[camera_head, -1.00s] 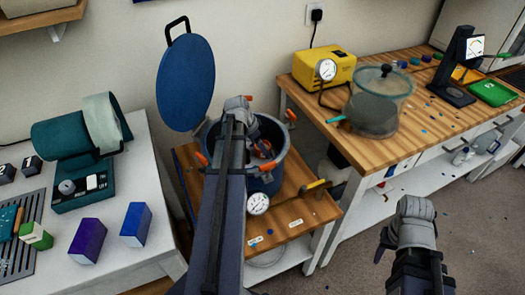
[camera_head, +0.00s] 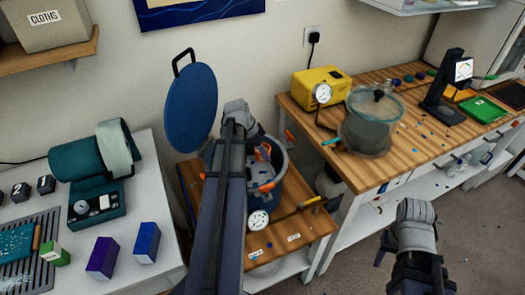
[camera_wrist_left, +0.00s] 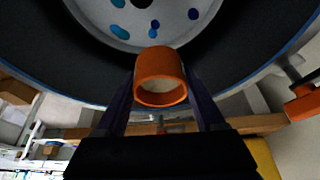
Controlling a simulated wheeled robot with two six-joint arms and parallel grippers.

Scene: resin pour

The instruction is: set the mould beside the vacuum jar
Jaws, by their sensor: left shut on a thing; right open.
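My left gripper (camera_head: 262,153) is over the open blue pot (camera_head: 287,180). In the left wrist view, its fingers (camera_wrist_left: 160,85) are shut on a hollow orange cylinder (camera_wrist_left: 160,94), which looks like the mould. The pot's pale floor with blue spots shows beyond it. In the head view my arm hides part of the pot, and the held mould is hard to tell from the pot's orange clamps. The vacuum jar (camera_head: 366,135), clear with a knobbed lid, stands on the right wooden bench. My right gripper (camera_head: 383,248) is open and empty at the lower right, over the floor.
A yellow pump (camera_head: 318,88) with a gauge stands left of the jar. A black stand (camera_head: 447,100) and a green box (camera_head: 482,109) are to its right. Bench top (camera_head: 405,150) right of the jar has only small specks. The blue pot lid (camera_head: 190,108) stands raised behind the pot.

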